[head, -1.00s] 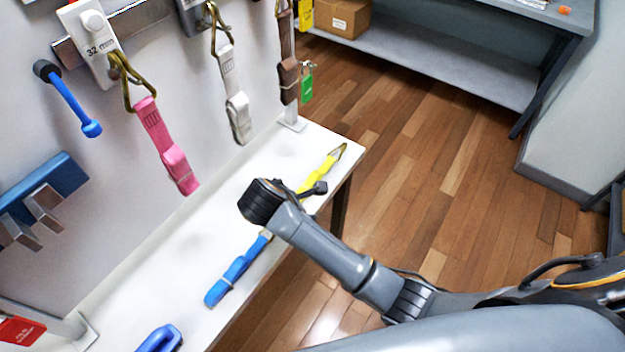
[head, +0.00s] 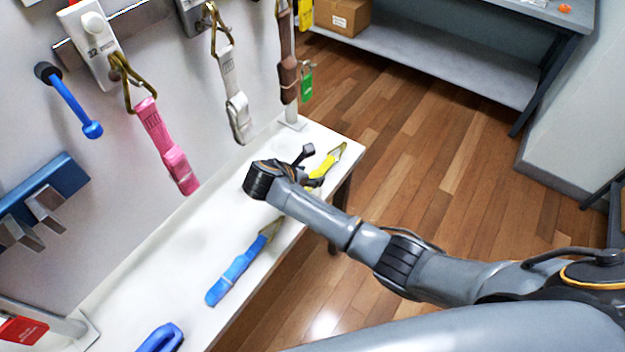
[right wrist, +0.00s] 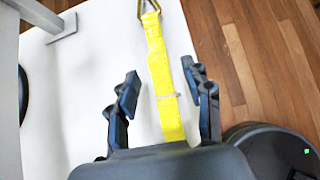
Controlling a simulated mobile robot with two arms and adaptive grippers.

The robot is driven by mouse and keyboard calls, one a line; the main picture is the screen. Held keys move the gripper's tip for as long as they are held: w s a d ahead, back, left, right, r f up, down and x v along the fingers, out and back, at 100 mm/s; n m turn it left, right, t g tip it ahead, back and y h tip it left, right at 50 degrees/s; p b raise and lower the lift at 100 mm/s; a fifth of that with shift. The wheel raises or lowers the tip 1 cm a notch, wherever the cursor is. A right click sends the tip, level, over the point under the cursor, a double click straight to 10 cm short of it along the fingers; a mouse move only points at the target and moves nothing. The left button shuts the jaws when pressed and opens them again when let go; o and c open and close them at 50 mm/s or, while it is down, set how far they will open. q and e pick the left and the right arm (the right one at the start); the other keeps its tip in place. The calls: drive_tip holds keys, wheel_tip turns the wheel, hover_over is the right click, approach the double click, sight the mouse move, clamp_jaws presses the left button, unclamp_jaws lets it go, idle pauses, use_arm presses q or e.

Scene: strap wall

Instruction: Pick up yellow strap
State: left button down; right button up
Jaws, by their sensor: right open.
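The yellow strap (head: 327,164) lies on the white bench top (head: 205,235) near its far right corner, partly hidden by my right gripper (head: 305,170) in the head view. In the right wrist view the yellow strap (right wrist: 160,75) runs lengthwise between the open fingers of the right gripper (right wrist: 161,82), with its metal hook at the top edge. The fingers stand apart on both sides of the strap and hold nothing. I cannot tell how high they are above the bench. My left gripper is not in view.
A blue strap (head: 238,272) and a blue object (head: 160,338) lie on the bench nearer to me. Pink (head: 168,150) and grey (head: 234,90) straps hang on the wall beside a brown one (head: 287,70). A green padlock (head: 307,85) hangs there too. Wooden floor lies right of the bench.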

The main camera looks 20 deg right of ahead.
sight(314, 175)
drive_tip(key=x, duration=0.4)
drive_tip(key=shift+w+f, duration=0.1)
drive_tip(key=shift+f, duration=0.4)
clamp_jaws()
